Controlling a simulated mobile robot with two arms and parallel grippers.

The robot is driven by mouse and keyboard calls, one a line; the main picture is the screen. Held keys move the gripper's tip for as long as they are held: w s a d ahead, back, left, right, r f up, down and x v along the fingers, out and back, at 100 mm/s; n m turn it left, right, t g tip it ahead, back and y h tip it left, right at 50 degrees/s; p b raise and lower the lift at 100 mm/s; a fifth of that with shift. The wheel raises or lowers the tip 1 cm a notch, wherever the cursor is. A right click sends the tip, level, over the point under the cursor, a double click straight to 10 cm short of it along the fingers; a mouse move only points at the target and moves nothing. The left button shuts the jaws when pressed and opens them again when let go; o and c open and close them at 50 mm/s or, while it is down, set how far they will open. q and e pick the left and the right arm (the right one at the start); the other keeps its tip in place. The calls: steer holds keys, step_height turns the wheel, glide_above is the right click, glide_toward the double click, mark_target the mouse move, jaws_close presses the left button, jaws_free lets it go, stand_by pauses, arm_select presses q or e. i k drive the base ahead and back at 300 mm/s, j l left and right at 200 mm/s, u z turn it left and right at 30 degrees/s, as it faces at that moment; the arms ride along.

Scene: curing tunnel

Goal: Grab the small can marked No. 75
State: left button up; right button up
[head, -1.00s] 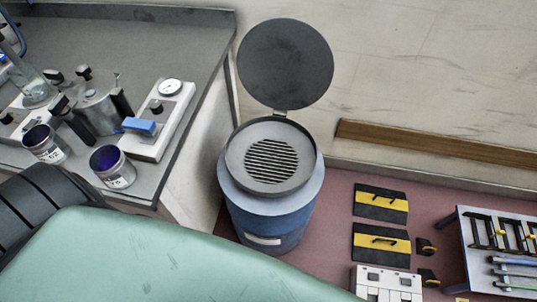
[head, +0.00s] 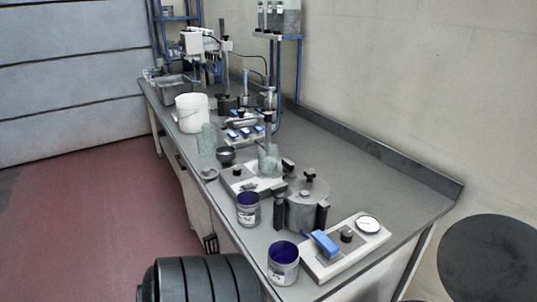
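Two small open cans with dark purple-blue insides and pale labels stand upright on the grey bench. The nearer can (head: 283,264) is by the front edge, beside a white device with a blue handle. The other can (head: 248,209) is a little farther back, left of a metal pot. The label numbers are too small to read, so I cannot tell which is No. 75. Neither of my grippers is in view.
The metal pot (head: 304,207) with black handles and the white gauge device (head: 345,248) stand close to the cans. A white bucket (head: 192,113) and glass beakers are farther back. The bench's right side (head: 390,178) is clear. Red floor (head: 100,215) lies open at left.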

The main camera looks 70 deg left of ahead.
mark_target(283, 256)
steer(key=u, duration=1.95)
